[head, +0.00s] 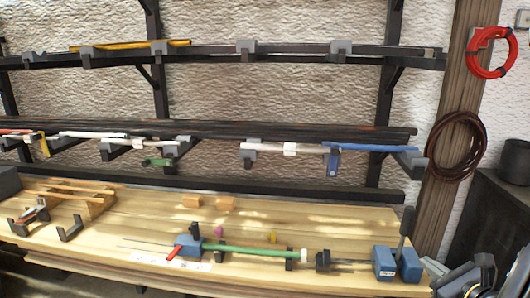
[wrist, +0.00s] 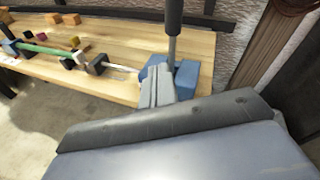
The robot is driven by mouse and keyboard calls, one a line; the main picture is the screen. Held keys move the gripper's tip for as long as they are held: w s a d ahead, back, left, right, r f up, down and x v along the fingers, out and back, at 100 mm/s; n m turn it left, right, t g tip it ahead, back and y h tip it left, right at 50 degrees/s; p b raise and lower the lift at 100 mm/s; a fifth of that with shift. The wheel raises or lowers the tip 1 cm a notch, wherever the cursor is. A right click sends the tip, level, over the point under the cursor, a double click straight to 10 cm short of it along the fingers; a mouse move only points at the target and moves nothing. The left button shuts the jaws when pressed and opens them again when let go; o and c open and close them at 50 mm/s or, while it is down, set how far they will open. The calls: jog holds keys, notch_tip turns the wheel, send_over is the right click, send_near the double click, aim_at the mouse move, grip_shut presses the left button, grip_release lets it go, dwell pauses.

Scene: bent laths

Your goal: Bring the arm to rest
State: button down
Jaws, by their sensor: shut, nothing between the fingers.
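My gripper (wrist: 157,86) is shut and empty. In the wrist view its grey fingers point away from the camera, overlapping the view of the blue blocks (wrist: 187,76) at the bench's right end. In the head view part of my arm shows at the lower right corner, beside the right end of the wooden bench (head: 330,222). The blue blocks also show in the head view (head: 384,262). A green rod (head: 250,251) lies along the bench in holders. The rest of my arm is out of view.
Racks behind the bench hold dark bars (head: 250,130), a blue lath (head: 370,147) and a yellow lath (head: 120,45). A dark upright post (head: 406,222) stands near the blue blocks. A red coil (head: 470,55) hangs at right. Bare floor (wrist: 40,135) lies before the bench.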

jog(key=s+d+f+t+b, duration=0.1)
jog(key=s+f+t+b, duration=0.1)
jog(key=s+f+b, duration=0.4)
jog(key=shift+s+n+b, duration=0.4)
jog(key=shift+s+b, duration=0.5)
jog(key=shift+b, duration=0.15)
